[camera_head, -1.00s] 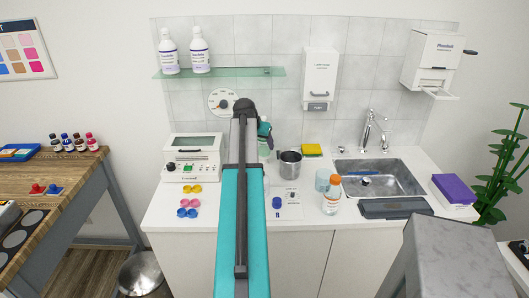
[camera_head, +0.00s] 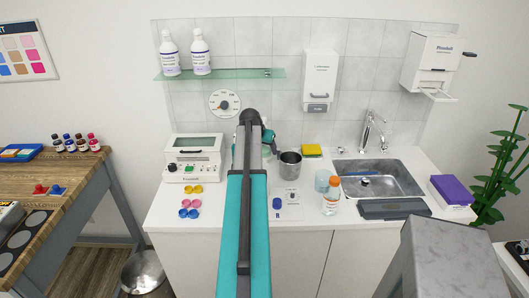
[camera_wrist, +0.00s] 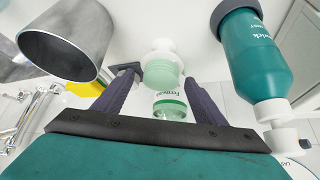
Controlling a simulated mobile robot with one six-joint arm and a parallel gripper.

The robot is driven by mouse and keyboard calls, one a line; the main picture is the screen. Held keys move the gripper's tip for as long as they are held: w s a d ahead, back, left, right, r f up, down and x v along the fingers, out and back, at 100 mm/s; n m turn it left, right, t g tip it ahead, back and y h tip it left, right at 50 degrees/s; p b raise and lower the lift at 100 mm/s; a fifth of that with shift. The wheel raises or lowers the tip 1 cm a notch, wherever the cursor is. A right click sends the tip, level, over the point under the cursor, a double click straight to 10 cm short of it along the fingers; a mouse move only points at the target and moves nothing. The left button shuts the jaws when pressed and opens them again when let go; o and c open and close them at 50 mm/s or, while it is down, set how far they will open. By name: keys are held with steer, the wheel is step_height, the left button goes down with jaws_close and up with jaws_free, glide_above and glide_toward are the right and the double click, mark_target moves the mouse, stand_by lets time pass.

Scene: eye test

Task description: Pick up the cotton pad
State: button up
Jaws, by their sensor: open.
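I cannot make out a cotton pad for certain in either view. My gripper (camera_wrist: 158,78) is open in the wrist view, its two dark fingers spread apart. A pale green, clear bottle or jar with a white top (camera_wrist: 162,68) shows between and beyond the fingers; whether anything touches it I cannot tell. In the camera_head view my arm hides most of the gripper and the counter behind it. A white wall dispenser (camera_head: 320,78) hangs above the counter, and another white dispenser with an open tray (camera_head: 432,60) hangs above the sink; their labels are too small to read.
A metal cup (camera_head: 290,165) stands right of my arm, close to the gripper in the wrist view. A teal pump bottle (camera_wrist: 255,60) is on the other side. A yellow sponge (camera_head: 312,150), an orange-capped bottle (camera_head: 331,197) and the sink (camera_head: 400,181) lie further right.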

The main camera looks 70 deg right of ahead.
stand_by(0.4)
steer(key=c, duration=1.1)
steer(key=shift+c, duration=0.2)
steer(key=shift+r, duration=0.1)
